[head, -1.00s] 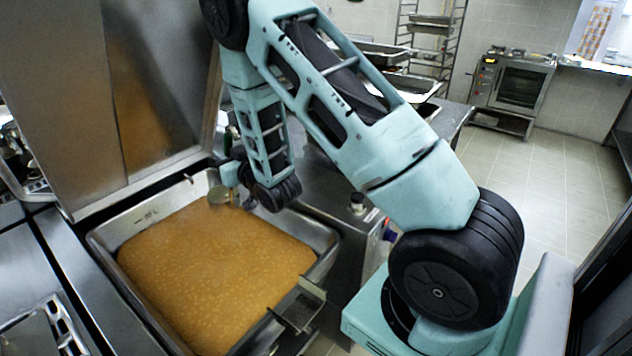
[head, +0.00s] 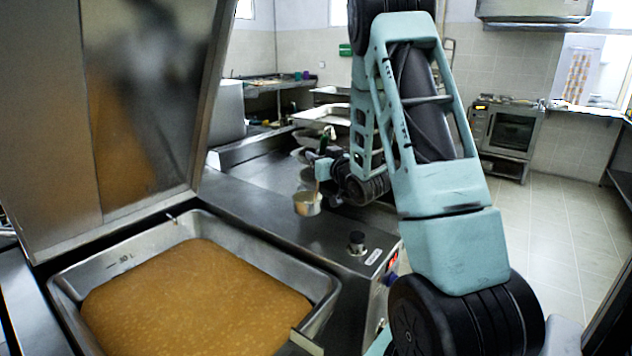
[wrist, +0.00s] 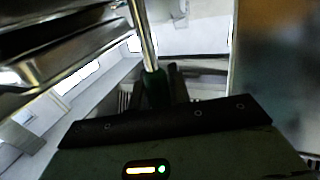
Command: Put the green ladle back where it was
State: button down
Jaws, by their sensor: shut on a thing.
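The ladle has a metal bowl (head: 307,204) that hangs over the steel counter just past the stew pan in the head view. In the wrist view its dark green grip (wrist: 155,90) sits between the fingers, with the thin metal shaft rising from it. My gripper (head: 322,170) is shut on this green grip; it also shows at the bottom of the wrist view (wrist: 162,88). The fingertips are small and partly hidden in the head view. I cannot tell what the bowl holds.
A large steel pan (head: 330,290) full of orange-brown stew stands at front left, its tall lid (head: 150,110) raised. A round knob (head: 357,243) sticks up from the counter (head: 265,215). Metal trays (head: 325,115) lie behind my arm. Tiled floor (head: 560,230) is open at right.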

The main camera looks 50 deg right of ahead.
jog(key=shift+f, duration=2.35)
jog(key=shift+f, duration=0.15)
jog(key=c, duration=1.3)
grip_release()
